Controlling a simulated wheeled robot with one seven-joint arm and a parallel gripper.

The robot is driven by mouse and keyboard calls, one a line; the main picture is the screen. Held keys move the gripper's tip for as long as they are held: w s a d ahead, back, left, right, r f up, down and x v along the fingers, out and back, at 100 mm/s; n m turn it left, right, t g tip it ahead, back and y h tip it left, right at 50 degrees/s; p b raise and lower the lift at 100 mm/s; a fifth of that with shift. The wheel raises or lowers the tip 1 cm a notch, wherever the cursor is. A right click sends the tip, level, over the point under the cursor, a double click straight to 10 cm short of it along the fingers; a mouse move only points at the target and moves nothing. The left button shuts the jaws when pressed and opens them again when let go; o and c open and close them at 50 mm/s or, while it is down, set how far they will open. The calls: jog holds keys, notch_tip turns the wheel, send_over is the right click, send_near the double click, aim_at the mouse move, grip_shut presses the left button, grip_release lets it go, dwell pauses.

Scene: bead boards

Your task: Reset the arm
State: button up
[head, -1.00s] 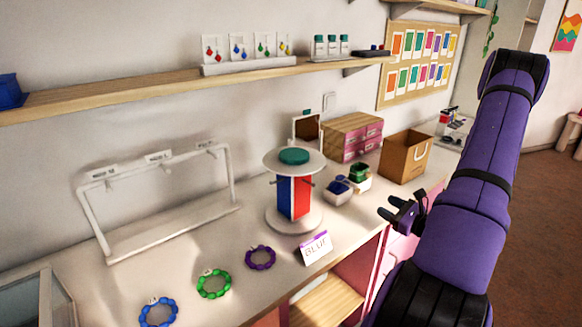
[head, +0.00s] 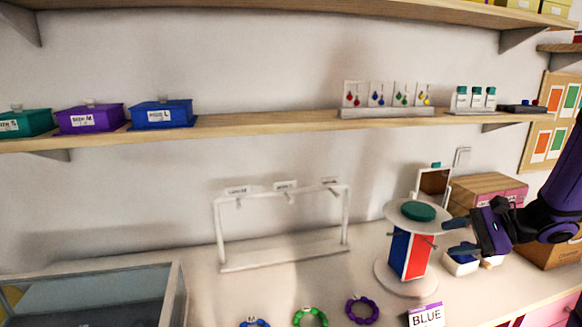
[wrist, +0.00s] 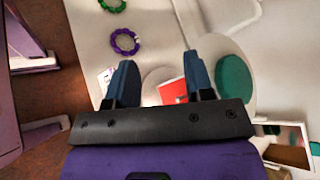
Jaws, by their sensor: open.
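My gripper (head: 459,235) is at the right in the head view, just right of a round display stand (head: 383,270) with a teal knob (head: 418,211) and blue and red panels. Its jaws are apart with nothing between them. In the wrist view my gripper (wrist: 158,82) shows both fingers spread, with the red panel (wrist: 172,92) and the teal knob (wrist: 233,82) beyond them. My purple arm enters from the right edge.
Blue, green (head: 311,317) and purple (head: 362,310) bead bracelets lie on the counter by a BLUE card (head: 427,316). A white rack (head: 283,262) stands behind. A shelf (head: 270,124) carries lidded boxes and earring cards. A mirror (head: 433,184) and drawers are near my arm.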

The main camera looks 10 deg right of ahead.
jog(key=s+a+r+n+g+h, duration=0.1)
jog(key=s+a+r+n+h, duration=1)
jog(key=s+a+r+n, duration=0.2)
notch_tip(320, 180, up, 3)
jog(key=s+n, duration=0.2)
jog(key=shift+s+a+n+h, duration=0.25)
jog(key=shift+a+n+h, duration=0.05)
jog(key=shift+a+h, duration=0.1)
